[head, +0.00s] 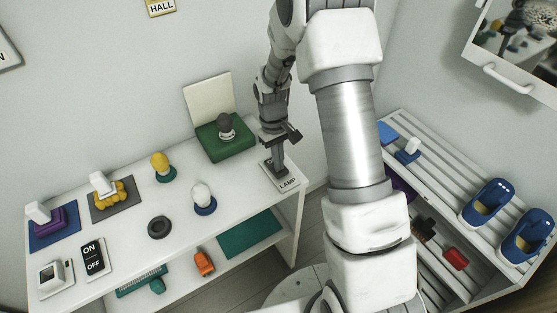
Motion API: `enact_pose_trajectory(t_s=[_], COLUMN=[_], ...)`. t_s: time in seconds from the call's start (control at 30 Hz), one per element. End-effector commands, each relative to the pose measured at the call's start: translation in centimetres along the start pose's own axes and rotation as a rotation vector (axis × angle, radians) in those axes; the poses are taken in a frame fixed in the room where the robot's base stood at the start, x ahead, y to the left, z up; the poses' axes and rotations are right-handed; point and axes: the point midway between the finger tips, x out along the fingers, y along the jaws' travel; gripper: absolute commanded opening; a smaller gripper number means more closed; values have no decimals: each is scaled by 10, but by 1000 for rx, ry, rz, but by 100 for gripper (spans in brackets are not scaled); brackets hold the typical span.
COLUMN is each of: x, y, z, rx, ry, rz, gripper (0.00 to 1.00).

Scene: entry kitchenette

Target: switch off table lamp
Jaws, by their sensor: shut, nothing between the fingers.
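A light plate lettered LAMP (288,184) lies on the right end of the white table. My gripper (278,171) is shut and empty, pointing down over this plate. It hides part of the plate, including any switch there, and I cannot tell whether the fingertips touch it. Bulb-shaped things stand on the table: a dark one (226,122) at the green open box, a yellow one (161,162) on a teal base, and a white one (202,192) on a blue base. I cannot tell which is the table lamp, or whether any is lit.
A plate lettered ON and OFF (92,259) lies at the table's left front. The green box (218,143) with raised lid stands behind my gripper. A dark ring (159,228) lies near the front edge. A slatted rack (437,183) with blue shoes stands right.

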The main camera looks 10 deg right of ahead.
Motion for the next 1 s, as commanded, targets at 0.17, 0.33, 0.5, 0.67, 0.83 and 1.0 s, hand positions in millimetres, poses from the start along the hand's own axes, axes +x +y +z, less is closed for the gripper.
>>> enact_pose_trajectory(t_s=[0.17,0.33,0.5,0.67,0.83,1.0], x=[9,6,5,1,-2,-2], y=[0,0,0,0,0,0], z=[2,2,-1,-7,-12,-12], rx=[0,-1,-1,-1,0,0], ry=[72,67,67,67,66,66], rz=[-2,-2,-2,-2,-2,-2], gripper=[0,0,0,0,0,0])
